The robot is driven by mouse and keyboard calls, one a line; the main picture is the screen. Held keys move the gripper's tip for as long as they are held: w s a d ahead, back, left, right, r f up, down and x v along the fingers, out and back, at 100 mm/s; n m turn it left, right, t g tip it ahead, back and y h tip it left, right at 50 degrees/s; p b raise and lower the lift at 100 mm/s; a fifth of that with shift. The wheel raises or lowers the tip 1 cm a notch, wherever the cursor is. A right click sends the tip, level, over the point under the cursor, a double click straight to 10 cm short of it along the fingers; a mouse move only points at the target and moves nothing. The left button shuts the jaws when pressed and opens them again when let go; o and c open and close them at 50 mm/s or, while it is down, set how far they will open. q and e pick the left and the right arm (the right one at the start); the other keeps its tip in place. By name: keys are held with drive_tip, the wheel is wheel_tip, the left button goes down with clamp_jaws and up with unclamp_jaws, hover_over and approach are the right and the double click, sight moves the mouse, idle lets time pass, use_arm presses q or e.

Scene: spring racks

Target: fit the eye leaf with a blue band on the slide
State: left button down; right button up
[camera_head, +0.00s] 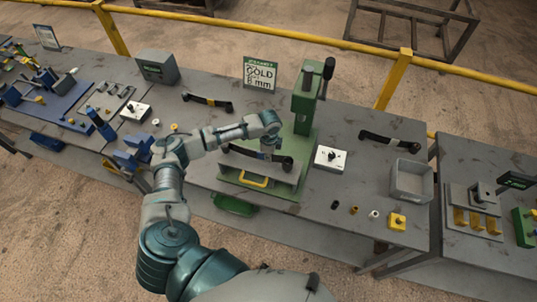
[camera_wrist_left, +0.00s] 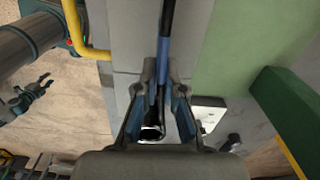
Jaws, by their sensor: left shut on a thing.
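My left gripper (camera_head: 268,146) is shut on a dark eye leaf (camera_head: 240,151), gripping it about mid-length above the slide. In the left wrist view the leaf (camera_wrist_left: 168,20) runs between the two fingers (camera_wrist_left: 161,85), with a blue band (camera_wrist_left: 163,50) just beyond the fingertips and a rolled eye (camera_wrist_left: 151,132) at the near end. The grey slide (camera_head: 272,177) with its yellow handle (camera_head: 257,181) sits on the green press (camera_head: 305,110). I cannot tell whether the leaf touches the slide. A small dark gripper (camera_wrist_left: 32,97), apparently my right one, shows in the left wrist view, its jaws unclear.
Two other dark leaves lie on the bench, one at back left (camera_head: 207,101) and one at right (camera_head: 390,138). A grey bin (camera_head: 411,181) and small parts lie farther right. A "COLD 8 mm" sign (camera_head: 260,74) stands behind.

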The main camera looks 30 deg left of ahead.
use_arm(q)
drive_tip(key=shift+f, duration=0.15)
drive_tip(key=shift+a+f, duration=0.2)
drive_tip(key=shift+f, duration=0.05)
drive_tip(key=c, duration=1.2)
unclamp_jaws()
drive_tip(key=shift+d, duration=0.1)
drive_tip(key=o, duration=0.5)
drive_tip(key=shift+f, duration=0.1)
drive_tip(key=shift+r, duration=3.6)
